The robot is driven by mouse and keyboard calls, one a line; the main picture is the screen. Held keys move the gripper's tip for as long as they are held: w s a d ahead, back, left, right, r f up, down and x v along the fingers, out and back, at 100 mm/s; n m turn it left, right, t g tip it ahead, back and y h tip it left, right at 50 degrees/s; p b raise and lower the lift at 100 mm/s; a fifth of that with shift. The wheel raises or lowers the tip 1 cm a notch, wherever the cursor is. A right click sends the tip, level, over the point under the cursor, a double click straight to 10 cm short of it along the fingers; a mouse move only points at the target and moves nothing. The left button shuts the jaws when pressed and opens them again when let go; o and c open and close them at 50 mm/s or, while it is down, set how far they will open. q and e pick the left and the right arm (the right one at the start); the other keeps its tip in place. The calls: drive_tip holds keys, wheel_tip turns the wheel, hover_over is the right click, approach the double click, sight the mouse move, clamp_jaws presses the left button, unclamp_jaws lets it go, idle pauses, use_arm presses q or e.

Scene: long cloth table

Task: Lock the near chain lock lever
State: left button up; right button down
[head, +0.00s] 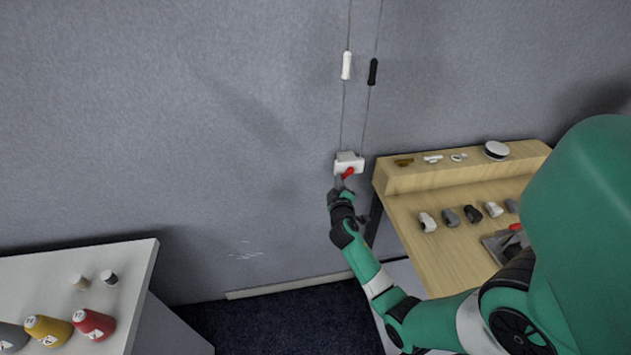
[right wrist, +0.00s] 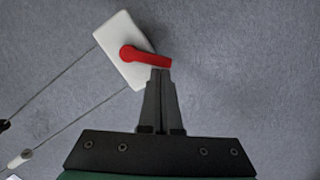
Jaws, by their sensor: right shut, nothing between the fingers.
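The chain lock is a white box (head: 349,160) on the grey wall with a red lever (head: 348,173) on its front. In the right wrist view the white box (right wrist: 122,47) sits tilted and the red lever (right wrist: 145,57) reaches from its pivot on the box past the box's edge. My right gripper (right wrist: 162,74) is shut and empty, its fingertips at the lever's free end; they look to touch it or lie very close. In the head view my right gripper (head: 341,194) is just below the lever. My left gripper is not in view.
Two cords run up from the box, with a white pull (head: 346,65) and a black pull (head: 373,71). A wooden bench (head: 437,248) with several small parts stands right of the lock. A white table (head: 128,262) with thread spools is at left. The wall left of the lock is clear.

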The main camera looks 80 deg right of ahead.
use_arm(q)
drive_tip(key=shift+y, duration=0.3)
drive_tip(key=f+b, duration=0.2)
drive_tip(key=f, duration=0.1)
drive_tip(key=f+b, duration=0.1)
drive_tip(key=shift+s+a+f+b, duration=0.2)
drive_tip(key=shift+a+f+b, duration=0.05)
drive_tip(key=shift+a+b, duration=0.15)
use_arm(e)
drive_tip(key=n, duration=0.1)
drive_tip(key=s+f+n+h, duration=0.1)
drive_tip(key=n, duration=0.1)
drive_tip(key=f+n, duration=0.1)
drive_tip(key=n, duration=0.1)
drive_tip(key=shift+s+d+g, duration=0.2)
drive_tip(key=shift+d+g, duration=0.05)
drive_tip(key=shift+g, duration=0.05)
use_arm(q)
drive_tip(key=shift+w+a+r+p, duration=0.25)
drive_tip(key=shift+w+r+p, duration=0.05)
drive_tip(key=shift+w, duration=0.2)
use_arm(e)
drive_tip(key=w+a+r, duration=0.1)
drive_tip(key=w+a, duration=0.1)
drive_tip(key=a, duration=0.9)
drive_tip(key=shift+w+a+r, duration=0.15)
